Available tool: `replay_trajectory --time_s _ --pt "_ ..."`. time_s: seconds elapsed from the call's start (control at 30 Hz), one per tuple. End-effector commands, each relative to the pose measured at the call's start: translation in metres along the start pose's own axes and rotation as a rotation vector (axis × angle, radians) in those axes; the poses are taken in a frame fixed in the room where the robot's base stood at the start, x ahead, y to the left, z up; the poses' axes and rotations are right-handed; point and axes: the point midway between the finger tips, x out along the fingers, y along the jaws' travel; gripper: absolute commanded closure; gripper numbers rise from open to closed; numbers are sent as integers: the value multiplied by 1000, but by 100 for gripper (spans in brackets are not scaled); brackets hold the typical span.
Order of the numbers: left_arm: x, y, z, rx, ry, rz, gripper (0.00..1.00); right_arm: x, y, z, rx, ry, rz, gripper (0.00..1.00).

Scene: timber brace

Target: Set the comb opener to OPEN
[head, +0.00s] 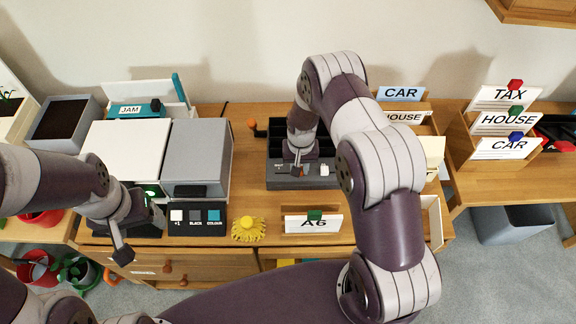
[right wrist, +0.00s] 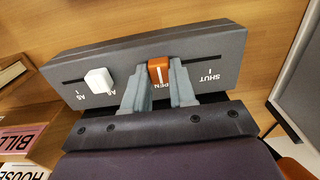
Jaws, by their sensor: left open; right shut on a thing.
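The comb opener (head: 268,178) is a dark grey box with a slotted panel, at the middle of the desk. In the right wrist view its panel (right wrist: 215,50) fills the top, with a SHUT mark at the right and an OPEN label partly hidden. An orange slider knob (right wrist: 160,72) sits in the slot at the OPEN label. My right gripper (right wrist: 160,92) is shut on this knob; in the head view it reaches down onto the panel (head: 297,170). A white knob (right wrist: 98,80) stands further left on the panel. My left gripper (head: 140,238) is open, away at the left.
A grey machine (head: 200,155) with a button panel (head: 198,218) stands at the left. Card holders marked TAX, HOUSE and CAR (head: 505,122) stand at the right.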

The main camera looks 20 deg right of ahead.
Motion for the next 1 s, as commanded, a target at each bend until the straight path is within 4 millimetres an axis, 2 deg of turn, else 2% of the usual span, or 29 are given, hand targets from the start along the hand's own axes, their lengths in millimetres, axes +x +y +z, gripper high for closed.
replay_trajectory --time_s 0.23,0.27,0.33,0.6,0.73,0.87,1.0 --pt "0 0 0 0 0 0 26 0 4 -1 -2 0 3 100" --pt "0 0 0 0 0 0 26 0 4 -1 -2 0 3 71" --pt "0 0 0 0 0 0 26 0 4 -1 -1 0 3 49" --pt "0 0 0 0 0 0 26 0 3 0 -1 0 2 49" --pt "2 0 0 0 0 0 26 -8 3 -1 -1 1 2 49" --pt "6 0 1 0 0 0 26 -33 3 -2 -1 5 1 49" --pt "11 0 1 0 0 0 26 -71 4 -2 -1 6 0 49"
